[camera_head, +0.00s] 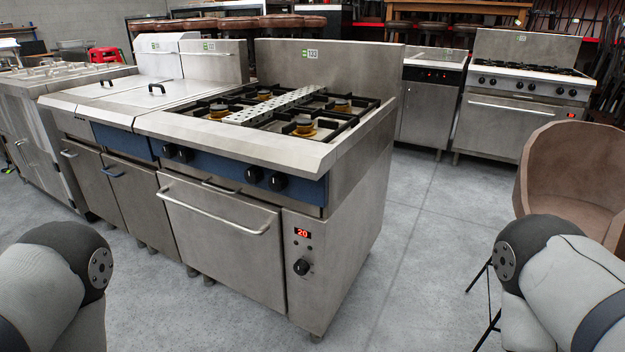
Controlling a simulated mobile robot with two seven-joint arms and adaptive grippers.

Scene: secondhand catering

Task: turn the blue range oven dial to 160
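The blue range (245,170), a steel gas range with a blue front strip, stands in the middle of the head view. Its oven dial (301,267) is a black knob on the steel panel right of the oven door (222,245). A red display (302,232) above the dial reads 20. Several black burner knobs sit on the blue strip. My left arm (62,280) shows at the lower left and my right arm (550,275) at the lower right. Both are well apart from the range. Neither gripper is in the picture.
A brown chair (575,170) on thin black legs stands at the right near my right arm. Another range (520,100) with a red display is at the back right. Steel fryer units (110,110) adjoin the range's left side. Grey floor (400,270) before the range and to its right is clear.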

